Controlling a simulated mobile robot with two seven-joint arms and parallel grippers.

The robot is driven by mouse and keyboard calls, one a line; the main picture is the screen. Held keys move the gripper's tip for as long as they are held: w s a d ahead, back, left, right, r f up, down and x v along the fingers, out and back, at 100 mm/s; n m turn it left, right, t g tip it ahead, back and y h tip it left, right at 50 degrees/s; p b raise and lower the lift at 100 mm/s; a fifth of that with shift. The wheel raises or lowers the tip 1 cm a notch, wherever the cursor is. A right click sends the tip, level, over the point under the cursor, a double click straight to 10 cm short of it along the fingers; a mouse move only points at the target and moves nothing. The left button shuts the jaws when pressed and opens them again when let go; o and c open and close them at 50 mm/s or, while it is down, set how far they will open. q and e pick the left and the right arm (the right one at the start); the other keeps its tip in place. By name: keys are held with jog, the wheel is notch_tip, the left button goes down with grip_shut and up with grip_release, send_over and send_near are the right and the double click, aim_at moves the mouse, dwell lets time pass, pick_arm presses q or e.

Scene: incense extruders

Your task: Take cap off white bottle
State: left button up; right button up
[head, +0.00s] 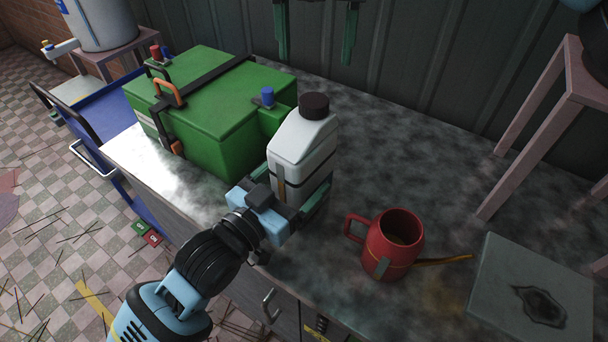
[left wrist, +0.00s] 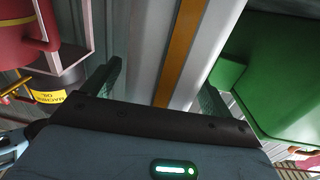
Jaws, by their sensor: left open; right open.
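The white bottle (head: 302,150) stands upright on the mottled grey worktop, with its dark brown cap (head: 314,105) on top. My left gripper (head: 291,192) reaches in from the lower left, its open fingers on either side of the bottle's lower body. In the left wrist view the white bottle (left wrist: 199,45), with a brown strip down its face, stands between the two fingers; whether they touch it is unclear. My right gripper (head: 316,60) is open and empty at the top of the head view, fingers pointing down, above and behind the cap in the picture.
A green box (head: 215,110) with a black strap and orange handles stands close left of the bottle. A red mug-like pot (head: 385,262) with a spout stands to the right, beside a grey slab (head: 510,285). The worktop behind the bottle is clear up to the wall.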

aim_at(314, 100)
pick_arm(q)
grip_shut()
pick_arm(e)
jog(key=m, duration=1.3)
jog(key=shift+m, duration=0.3)
jog(key=shift+f, duration=4)
jog(key=shift+c, duration=0.2)
